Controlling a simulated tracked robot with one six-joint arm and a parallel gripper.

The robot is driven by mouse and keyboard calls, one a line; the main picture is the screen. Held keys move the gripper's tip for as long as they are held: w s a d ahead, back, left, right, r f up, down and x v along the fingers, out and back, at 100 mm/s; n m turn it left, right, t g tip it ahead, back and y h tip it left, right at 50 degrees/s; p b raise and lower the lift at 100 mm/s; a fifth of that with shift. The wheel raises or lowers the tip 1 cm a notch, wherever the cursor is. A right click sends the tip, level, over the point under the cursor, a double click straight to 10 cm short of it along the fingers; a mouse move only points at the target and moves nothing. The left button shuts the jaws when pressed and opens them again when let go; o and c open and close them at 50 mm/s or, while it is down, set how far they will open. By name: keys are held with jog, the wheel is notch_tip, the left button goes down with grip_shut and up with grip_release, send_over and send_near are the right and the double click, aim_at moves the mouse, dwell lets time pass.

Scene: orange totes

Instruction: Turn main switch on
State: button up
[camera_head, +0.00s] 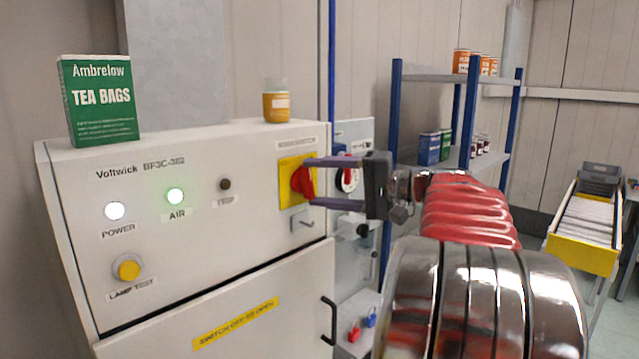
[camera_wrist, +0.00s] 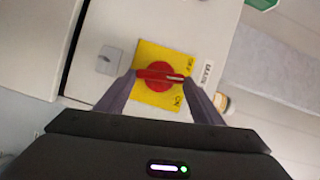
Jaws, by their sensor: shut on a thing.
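The main switch is a red rotary knob (camera_head: 302,182) on a yellow plate (camera_head: 287,168) at the upper right of the grey cabinet front (camera_head: 190,200). My gripper (camera_head: 312,180) reaches in from the right and is shut on the knob, one finger above and one below. In the wrist view the red knob (camera_wrist: 160,74) sits between my fingertips (camera_wrist: 160,80). Its white mark points right, between the plate's two printed labels; the lower one reads ON. The exact switch position is hard to tell.
A tea bags box (camera_head: 98,100) and an orange jar (camera_head: 276,102) stand on the cabinet. A grey latch (camera_head: 306,222) is below the switch. Blue shelving (camera_head: 396,120) stands behind my arm.

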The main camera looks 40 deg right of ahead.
jog(key=shift+d+f+m+t, duration=0.15)
jog(key=shift+f+m+t, duration=0.15)
jog(key=shift+m, duration=0.7)
jog(key=o, duration=1)
jog(key=shift+o, duration=0.2)
jog(key=shift+s, duration=0.1)
jog(key=v, duration=1.3)
jog(key=shift+s+d, duration=0.25)
jog(key=shift+a+f, duration=0.1)
jog(key=shift+f, duration=0.05)
